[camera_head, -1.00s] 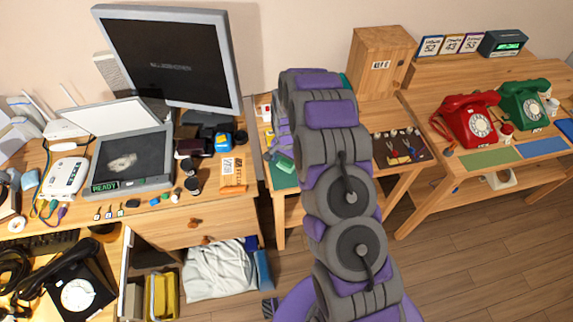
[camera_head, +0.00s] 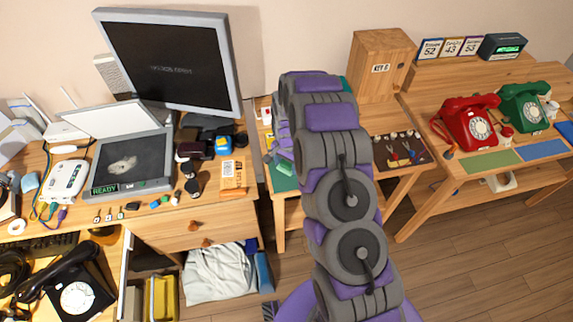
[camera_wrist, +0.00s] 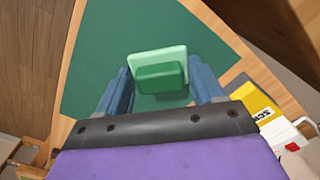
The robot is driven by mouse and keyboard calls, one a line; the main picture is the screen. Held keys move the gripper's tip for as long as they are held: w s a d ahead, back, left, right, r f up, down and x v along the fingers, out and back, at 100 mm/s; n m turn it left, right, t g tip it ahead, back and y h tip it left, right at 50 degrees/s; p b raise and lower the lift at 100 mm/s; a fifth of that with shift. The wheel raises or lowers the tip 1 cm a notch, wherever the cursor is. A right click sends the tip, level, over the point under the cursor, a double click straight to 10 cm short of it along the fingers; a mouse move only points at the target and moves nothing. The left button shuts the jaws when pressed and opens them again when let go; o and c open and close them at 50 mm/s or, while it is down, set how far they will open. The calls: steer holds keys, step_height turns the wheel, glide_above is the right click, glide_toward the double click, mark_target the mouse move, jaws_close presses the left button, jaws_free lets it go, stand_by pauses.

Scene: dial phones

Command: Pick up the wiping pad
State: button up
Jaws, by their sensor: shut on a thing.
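The wiping pad (camera_wrist: 158,66) is a pale green slab with a darker green block on it. In the wrist view it sits between the two blue fingers of my gripper (camera_wrist: 162,88), which is shut on it. The green mat (camera_wrist: 105,45) on the wooden table lies behind it. I cannot tell whether the pad touches the mat or hangs just above it. In the head view the pad (camera_head: 285,167) shows as a small green patch left of my arm, which hides much of the table there.
A yellow item (camera_wrist: 255,102) and a white item with a red spot (camera_wrist: 290,142) lie right of my gripper. In the head view, a dark tool mat (camera_head: 402,151) and a wooden key cabinet (camera_head: 382,62) stand right of my arm. A monitor (camera_head: 170,60) stands left.

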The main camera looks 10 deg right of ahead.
mark_target(287, 163)
steer(key=shift+r, duration=0.65)
step_height(287, 163, up, 2)
steer(key=shift+r+p, duration=0.15)
steer(key=shift+p, duration=0.5)
steer(key=s+r+p, duration=0.1)
steer(key=s+p, duration=0.1)
steer(key=s, duration=1.4)
steer(key=shift+r+p, duration=0.15)
steer(key=shift+p, duration=0.25)
steer(key=shift+d, duration=0.1)
